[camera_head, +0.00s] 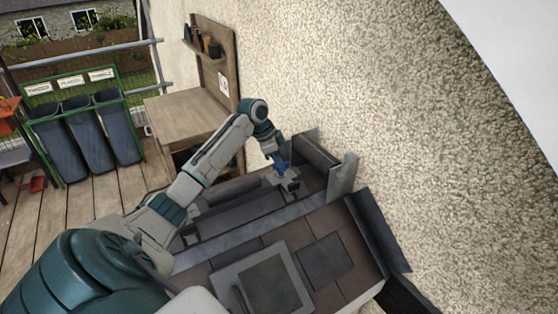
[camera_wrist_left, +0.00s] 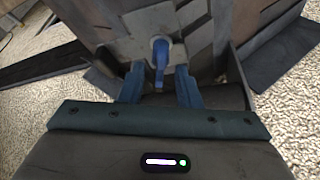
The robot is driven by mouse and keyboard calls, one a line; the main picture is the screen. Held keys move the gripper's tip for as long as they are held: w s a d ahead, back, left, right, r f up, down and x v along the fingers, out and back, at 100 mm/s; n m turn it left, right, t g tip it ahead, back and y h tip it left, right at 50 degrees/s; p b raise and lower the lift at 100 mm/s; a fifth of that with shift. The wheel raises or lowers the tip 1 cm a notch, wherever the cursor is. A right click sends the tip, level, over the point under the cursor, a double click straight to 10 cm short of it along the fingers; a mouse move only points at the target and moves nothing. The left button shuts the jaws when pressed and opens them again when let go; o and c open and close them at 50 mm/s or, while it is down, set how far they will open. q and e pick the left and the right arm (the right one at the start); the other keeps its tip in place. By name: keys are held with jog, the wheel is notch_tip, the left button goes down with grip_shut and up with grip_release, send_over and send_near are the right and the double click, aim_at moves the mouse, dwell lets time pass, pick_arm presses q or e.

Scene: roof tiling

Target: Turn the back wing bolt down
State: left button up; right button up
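The blue wing bolt (camera_wrist_left: 161,52) stands on a grey metal bracket (camera_wrist_left: 187,42) in the left wrist view. Its lower end shows between the two blue fingers of my left gripper (camera_wrist_left: 159,73), with a gap visible on either side. The fingers are apart, and I see no grip on the bolt. In the head view my left gripper (camera_head: 281,167) is low over the bracket at the far end of the roof frame (camera_head: 235,233). The bolt cannot be told from the blue fingers there. My right gripper is not in view.
A rough plaster wall (camera_head: 370,90) rises close on the right. Brown roof tiles (camera_head: 330,222) and a framed roof window (camera_head: 268,284) lie nearer me. A wooden workbench (camera_head: 190,115) stands behind. Dark bins (camera_head: 90,140) stand at the left on open plank floor.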

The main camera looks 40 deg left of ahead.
pick_arm(q)
jog(key=b+v, duration=0.4)
jog(key=v, duration=0.6)
jog(key=shift+r+b, duration=0.35)
jog(key=shift+r, duration=0.05)
jog(key=shift+a, duration=0.1)
